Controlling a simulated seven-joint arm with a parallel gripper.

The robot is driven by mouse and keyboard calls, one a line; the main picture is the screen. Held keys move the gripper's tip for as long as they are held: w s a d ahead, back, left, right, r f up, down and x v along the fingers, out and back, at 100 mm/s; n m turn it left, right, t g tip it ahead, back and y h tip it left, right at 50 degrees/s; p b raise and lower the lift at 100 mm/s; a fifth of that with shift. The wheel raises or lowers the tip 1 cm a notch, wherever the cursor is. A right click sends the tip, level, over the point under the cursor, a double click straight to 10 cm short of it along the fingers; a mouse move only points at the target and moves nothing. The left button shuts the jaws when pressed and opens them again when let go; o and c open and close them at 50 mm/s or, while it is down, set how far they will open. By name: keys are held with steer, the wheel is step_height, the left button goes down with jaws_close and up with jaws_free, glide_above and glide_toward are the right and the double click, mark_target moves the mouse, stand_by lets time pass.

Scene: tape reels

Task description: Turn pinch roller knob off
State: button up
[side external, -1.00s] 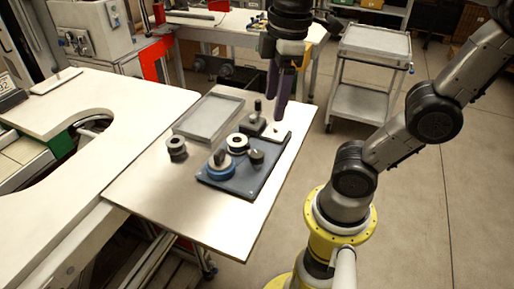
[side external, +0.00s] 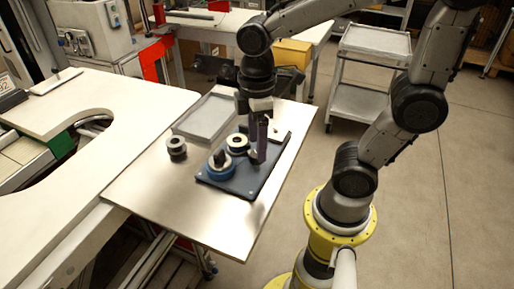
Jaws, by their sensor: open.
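A dark blue deck plate (side external: 241,186) lies on the table. It carries a blue reel (side external: 221,172) with a dark piece on top and a black-and-white reel (side external: 238,145). A small dark round knob (side external: 253,160) stands near the plate's right side; I take it to be the pinch roller knob, but no marking shows. My gripper (side external: 259,158) points down with its purple fingers right at this knob, partly hiding it. The gripper is open. Whether the fingers touch the knob or straddle it cannot be told. The upright post at the plate's back is hidden behind the gripper.
A shallow grey tray (side external: 207,117) lies behind the plate. A stack of dark and light rings (side external: 176,147) stands left of it. The table's (side external: 160,205) front and left are clear. A wheeled cart (side external: 368,80) stands back right.

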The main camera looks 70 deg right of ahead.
mark_target(251, 153)
steer(key=shift+f, duration=1.3)
steer(key=shift+c, duration=0.3)
jaws_close()
